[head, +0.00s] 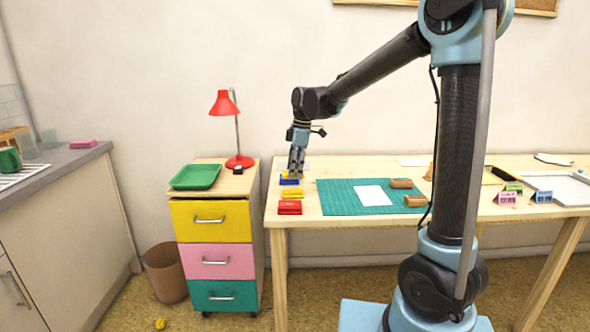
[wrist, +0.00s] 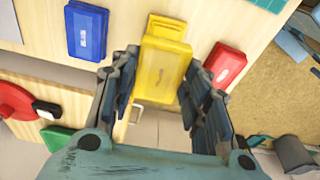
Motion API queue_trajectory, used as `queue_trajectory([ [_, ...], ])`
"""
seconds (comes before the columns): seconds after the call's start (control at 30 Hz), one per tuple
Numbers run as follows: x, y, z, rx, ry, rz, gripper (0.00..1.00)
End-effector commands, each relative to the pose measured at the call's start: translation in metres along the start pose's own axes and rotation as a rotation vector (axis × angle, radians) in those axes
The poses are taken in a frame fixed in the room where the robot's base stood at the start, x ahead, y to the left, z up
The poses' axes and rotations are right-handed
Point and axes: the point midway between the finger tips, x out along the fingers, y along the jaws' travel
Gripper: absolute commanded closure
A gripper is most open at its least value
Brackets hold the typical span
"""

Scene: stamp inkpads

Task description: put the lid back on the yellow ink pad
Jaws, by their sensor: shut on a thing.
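My gripper (head: 294,172) is shut on the yellow lid (wrist: 163,68), gripped by its sides between the two fingers in the wrist view. The yellow ink pad (head: 292,194) lies on the table between the blue and red pads. In the wrist view a strip of the yellow pad (wrist: 168,22) shows past the lid's far end; the lid hides most of it. The lid looks apart from the pad and above the table. In the head view my gripper appears over the blue ink pad (head: 290,181), behind the yellow pad.
The blue pad (wrist: 86,30) and red pad (wrist: 224,65) flank the yellow one. A green cutting mat (head: 335,198) with white paper (head: 373,195) and wooden stamps (head: 402,183) lies to the right. A drawer unit (head: 211,250) with a red lamp (head: 224,104) and green tray (head: 195,177) stands left.

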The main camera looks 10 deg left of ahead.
Motion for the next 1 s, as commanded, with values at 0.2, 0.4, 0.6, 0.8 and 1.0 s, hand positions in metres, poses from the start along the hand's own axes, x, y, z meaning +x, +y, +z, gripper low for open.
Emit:
queue_trajectory([
  [0.2,0.016,0.0,0.001,-0.002,0.0,0.0,0.7],
  [0.4,0.032,0.0,0.002,-0.003,0.0,0.0,0.7],
  [0.6,0.045,-0.001,0.004,-0.003,0.0,0.0,0.7],
  [0.8,0.052,0.0,0.005,-0.003,0.0,0.0,0.7],
  [1.0,0.054,-0.001,0.005,-0.003,0.0,0.0,0.7],
])
